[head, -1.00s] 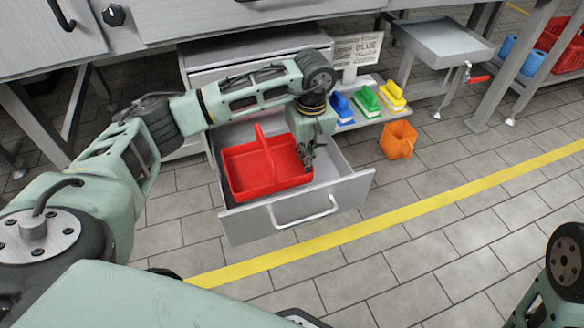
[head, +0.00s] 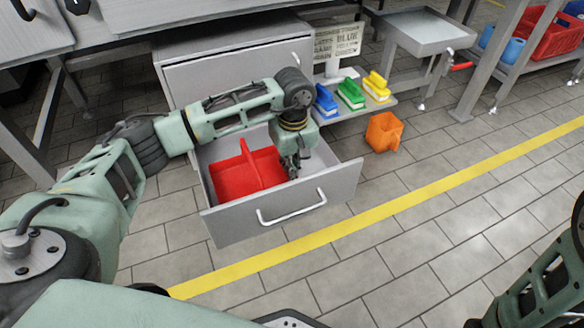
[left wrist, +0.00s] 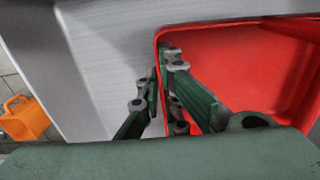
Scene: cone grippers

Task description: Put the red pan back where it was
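The red pan (head: 232,178) is down inside the open grey drawer (head: 325,200), with its raised middle handle showing. In the head view my left gripper (head: 291,172) points down at the pan's right side. In the left wrist view the red pan (left wrist: 235,62) is on the right, and the fingers of my left gripper (left wrist: 162,82) straddle its wall, one inside and one outside. They look closed on that wall. The pan's underside is hidden. My right arm shows at the right edge of the head view, but its gripper does not.
Blue, green and yellow brushes (head: 351,94) stand on a low shelf beside a sign (head: 338,42). An orange jug (head: 385,132) is on the floor right of the drawer. It also shows in the left wrist view (left wrist: 25,118). The floor in front is clear.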

